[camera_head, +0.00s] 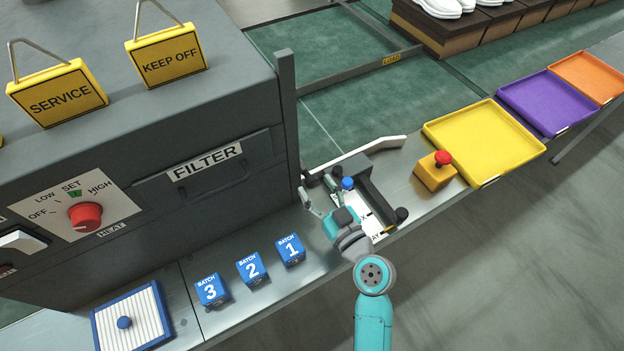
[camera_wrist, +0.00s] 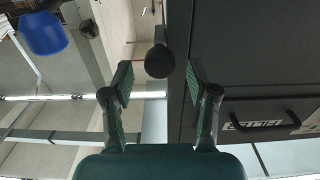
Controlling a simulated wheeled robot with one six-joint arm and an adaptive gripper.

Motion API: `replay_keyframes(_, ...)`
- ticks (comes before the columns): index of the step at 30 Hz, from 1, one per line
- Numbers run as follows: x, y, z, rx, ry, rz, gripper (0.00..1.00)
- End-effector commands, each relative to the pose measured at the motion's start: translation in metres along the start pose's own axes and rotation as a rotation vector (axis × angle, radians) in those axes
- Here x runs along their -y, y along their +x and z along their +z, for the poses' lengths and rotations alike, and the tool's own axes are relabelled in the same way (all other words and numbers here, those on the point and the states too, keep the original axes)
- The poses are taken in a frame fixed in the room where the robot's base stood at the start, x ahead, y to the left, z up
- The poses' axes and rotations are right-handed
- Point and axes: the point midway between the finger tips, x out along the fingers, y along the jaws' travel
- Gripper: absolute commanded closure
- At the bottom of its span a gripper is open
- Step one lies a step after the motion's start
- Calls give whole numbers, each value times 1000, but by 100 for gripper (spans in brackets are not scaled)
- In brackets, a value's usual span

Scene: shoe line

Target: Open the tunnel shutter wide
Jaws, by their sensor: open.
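The tunnel is the big dark grey housing (camera_head: 120,110) at the left of the head view, with a FILTER panel on its side. A tall grey post (camera_head: 287,125) stands at its right end. I cannot tell for sure which part is the shutter. My gripper (camera_head: 318,190) is low near the foot of this post, open and empty. In the wrist view the gripper (camera_wrist: 158,95) has its two fingers apart. A round black knob (camera_wrist: 159,61) appears between and just beyond the fingertips, beside the dark housing (camera_wrist: 250,75). I see no contact with it.
A fixture with a blue knob (camera_head: 348,183) and a black knob (camera_head: 401,214) stands close to my gripper. Blue batch blocks (camera_head: 251,268) sit in front of the tunnel. A red button on a yellow box (camera_head: 435,175) and a yellow tray (camera_head: 480,140) are to the right.

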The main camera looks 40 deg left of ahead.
Motion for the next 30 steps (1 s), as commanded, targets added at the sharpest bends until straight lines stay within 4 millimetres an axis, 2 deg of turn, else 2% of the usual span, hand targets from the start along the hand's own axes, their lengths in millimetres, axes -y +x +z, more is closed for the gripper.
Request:
replay_keyframes(6,0,24,0,0,-1,-1,41)
replay_keyframes(17,0,29,0,0,0,1,41)
replay_keyframes(18,0,29,0,0,0,1,44)
replay_keyframes(25,0,28,0,0,0,1,100)
replay_keyframes(30,0,28,0,0,0,1,100)
